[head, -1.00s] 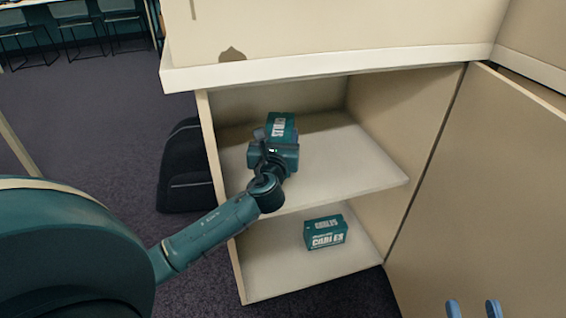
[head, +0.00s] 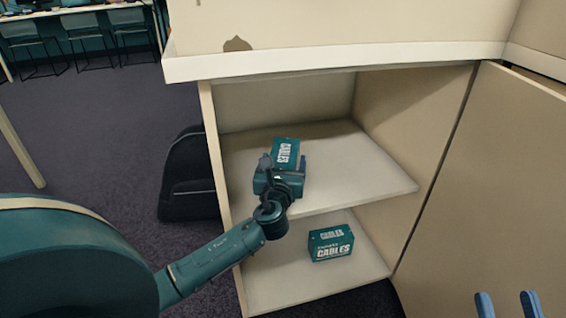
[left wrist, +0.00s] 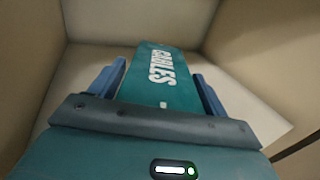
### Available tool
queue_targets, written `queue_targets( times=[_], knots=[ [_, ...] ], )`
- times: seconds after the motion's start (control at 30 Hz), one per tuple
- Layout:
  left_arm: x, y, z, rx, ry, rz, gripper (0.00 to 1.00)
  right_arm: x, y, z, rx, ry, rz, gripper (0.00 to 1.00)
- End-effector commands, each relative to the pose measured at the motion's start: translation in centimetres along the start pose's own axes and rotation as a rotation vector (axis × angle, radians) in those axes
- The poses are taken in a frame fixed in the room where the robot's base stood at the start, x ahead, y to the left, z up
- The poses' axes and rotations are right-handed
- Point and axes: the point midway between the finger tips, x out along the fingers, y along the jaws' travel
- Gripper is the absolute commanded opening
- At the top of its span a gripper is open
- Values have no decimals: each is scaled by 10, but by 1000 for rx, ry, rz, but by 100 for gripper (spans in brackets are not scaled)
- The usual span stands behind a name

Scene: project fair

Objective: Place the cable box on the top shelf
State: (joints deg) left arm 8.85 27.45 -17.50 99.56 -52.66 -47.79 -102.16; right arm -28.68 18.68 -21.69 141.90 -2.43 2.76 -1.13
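A teal cable box (head: 286,153) with white lettering is at the upper shelf (head: 350,180) of the open cabinet. My left gripper (head: 281,170) reaches in from the front, with its fingers on either side of the box. In the left wrist view the box (left wrist: 161,80) lies between the two blue fingers (left wrist: 160,85), very close to both, and I take it as gripped. Whether its underside touches the shelf is hidden. A second cable box (head: 331,243) stands on the lower shelf (head: 290,285). My right gripper (head: 507,304) shows only two blue fingertips, apart and empty, at the bottom right.
The cabinet's white countertop edge (head: 340,62) overhangs the shelves. Its side walls stand close on both sides, and a closed panel (head: 490,190) is at the right. A black bag (head: 190,180) stands on the carpet left of the cabinet. The upper shelf's right part is clear.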

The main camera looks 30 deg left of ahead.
Motion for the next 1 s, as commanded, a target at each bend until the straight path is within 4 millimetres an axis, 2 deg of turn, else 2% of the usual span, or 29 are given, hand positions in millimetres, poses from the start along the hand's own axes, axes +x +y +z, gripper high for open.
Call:
queue_targets(
  times=[0.1, 0.37, 0.47, 0.53, 0.6, 0.67, 0.8, 1.0],
  knots=[
    [0, 0, 0, 0, 0, 0, 85, 0, 0, 0, 0, 0, 0, 36],
    [0, 0, 3, 0, -1, 0, 85, 0, 0, -1, 0, 0, 0, 36],
    [-9, 0, 3, 0, 2, -1, 85, 2, 1, -4, 4, -5, 0, 36],
    [-20, 0, 4, 2, 2, -2, 85, 2, 0, -4, 13, -22, 1, 36],
    [-34, 0, 5, 1, 3, -2, 85, -9, -6, 10, 63, -104, 10, 36],
    [-48, 0, 4, 0, 4, -2, 85, -12, -9, 14, 76, -132, 13, 36],
    [-78, -1, 4, 0, 4, -2, 85, -14, -9, 16, 77, -163, 19, 36],
    [-109, 0, 3, 0, 2, -1, 85, -14, -7, 15, 50, -165, 23, 36]
  ],
)
